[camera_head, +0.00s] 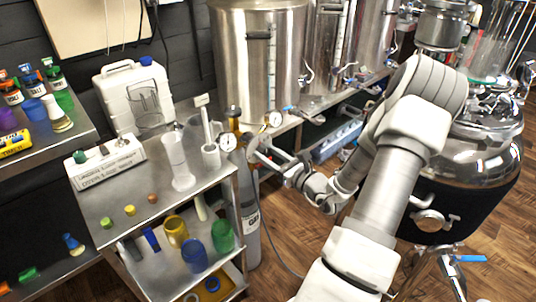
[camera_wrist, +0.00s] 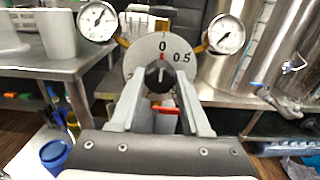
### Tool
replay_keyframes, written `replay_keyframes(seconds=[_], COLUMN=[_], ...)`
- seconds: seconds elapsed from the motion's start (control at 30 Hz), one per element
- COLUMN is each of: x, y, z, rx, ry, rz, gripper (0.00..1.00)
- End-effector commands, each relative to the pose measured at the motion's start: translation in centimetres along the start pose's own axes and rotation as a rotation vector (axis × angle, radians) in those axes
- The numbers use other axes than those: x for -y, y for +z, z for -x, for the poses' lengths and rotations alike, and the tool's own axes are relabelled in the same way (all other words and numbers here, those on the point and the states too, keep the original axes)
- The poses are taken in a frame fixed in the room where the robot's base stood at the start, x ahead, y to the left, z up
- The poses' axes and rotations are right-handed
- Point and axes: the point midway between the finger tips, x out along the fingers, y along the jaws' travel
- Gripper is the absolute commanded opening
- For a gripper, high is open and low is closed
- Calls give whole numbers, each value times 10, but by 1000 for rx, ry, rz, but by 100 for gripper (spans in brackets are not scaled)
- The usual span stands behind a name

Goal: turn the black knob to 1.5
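In the wrist view the black knob (camera_wrist: 158,74) sits at the centre of a round pale dial (camera_wrist: 139,57). The dial shows 0 at the top and 0.5 to its right; 1.5 is not visible. A red mark lies just under the 0, and a pale line on the knob points roughly up toward it. My gripper (camera_wrist: 159,82) is open, with one finger on each side of the knob; I cannot tell if they touch it. In the head view my gripper (camera_head: 264,155) is at the regulator, and the knob is not clearly visible there.
Two pressure gauges (camera_wrist: 97,21) (camera_wrist: 224,34) flank the dial. A grey gas cylinder (camera_head: 249,215) stands below the regulator. A metal cart (camera_head: 110,205) with cylinders and beakers is close on the left. Steel tanks (camera_head: 258,60) stand behind. A dark-jacketed vessel (camera_head: 460,205) is at right.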

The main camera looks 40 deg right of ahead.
Motion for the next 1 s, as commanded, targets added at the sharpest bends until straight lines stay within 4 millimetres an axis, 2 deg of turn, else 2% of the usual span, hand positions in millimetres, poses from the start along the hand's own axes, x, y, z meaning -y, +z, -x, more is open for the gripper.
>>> replay_keyframes(seconds=[0.03, 0.2, 0.23, 0.67, 1.0], x=[0, 0, 0, 0, -1], y=[0, 0, 0, 3, 6], z=[0, 0, 0, 0, 0], rx=[0, 0, 0, -1, -2], ry=[0, 0, 0, 1, 0], rz=[0, 0, 0, -85, -359], gripper=[32, 1, 0, 0, 0])
